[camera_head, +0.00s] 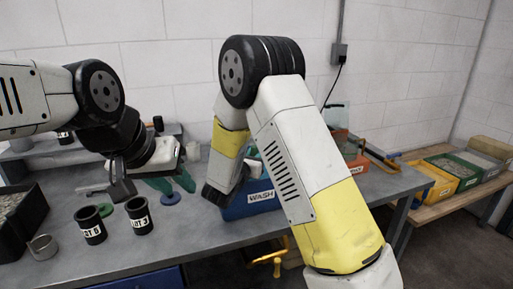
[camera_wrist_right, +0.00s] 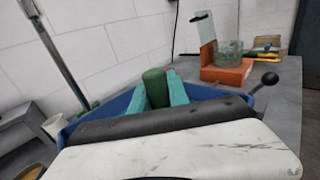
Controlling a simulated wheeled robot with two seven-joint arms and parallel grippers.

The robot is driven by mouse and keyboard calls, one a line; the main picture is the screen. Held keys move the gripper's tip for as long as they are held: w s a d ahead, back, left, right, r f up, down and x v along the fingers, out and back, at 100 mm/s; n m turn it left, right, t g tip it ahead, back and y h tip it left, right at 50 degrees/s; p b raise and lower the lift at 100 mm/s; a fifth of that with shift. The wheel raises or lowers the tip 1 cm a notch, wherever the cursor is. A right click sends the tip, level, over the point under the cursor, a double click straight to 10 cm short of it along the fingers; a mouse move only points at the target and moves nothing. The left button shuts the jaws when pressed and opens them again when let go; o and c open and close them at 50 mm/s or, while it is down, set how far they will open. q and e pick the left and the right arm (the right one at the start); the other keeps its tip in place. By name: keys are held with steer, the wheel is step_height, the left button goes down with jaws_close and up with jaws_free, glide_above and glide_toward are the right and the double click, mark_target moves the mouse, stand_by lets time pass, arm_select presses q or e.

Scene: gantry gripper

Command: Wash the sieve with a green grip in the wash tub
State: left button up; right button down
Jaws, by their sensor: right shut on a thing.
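The blue wash tub (camera_head: 240,209), labelled WASH, stands on the bench, partly hidden behind my right arm; its blue rim also shows in the right wrist view (camera_wrist_right: 117,104). In that view my right gripper (camera_wrist_right: 157,80) has its teal fingers shut on the green grip (camera_wrist_right: 154,90) of the sieve, at the tub. The sieve's mesh and rim are hidden behind the gripper body, so I cannot tell how deep it sits. My left gripper (camera_head: 177,188) has its teal fingers spread apart and empty, above the bench left of the tub.
Two black labelled cups (camera_head: 139,216) and a metal cup (camera_head: 42,247) stand at the front left, beside a black gravel bin (camera_head: 18,218).

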stand_by(0.7)
steer(key=shift+r, duration=0.35)
steer(key=shift+f, duration=0.15)
steer(key=shift+f, duration=0.25)
steer(key=shift+r, duration=0.2)
steer(key=shift+r, duration=0.2)
stand_by(0.4)
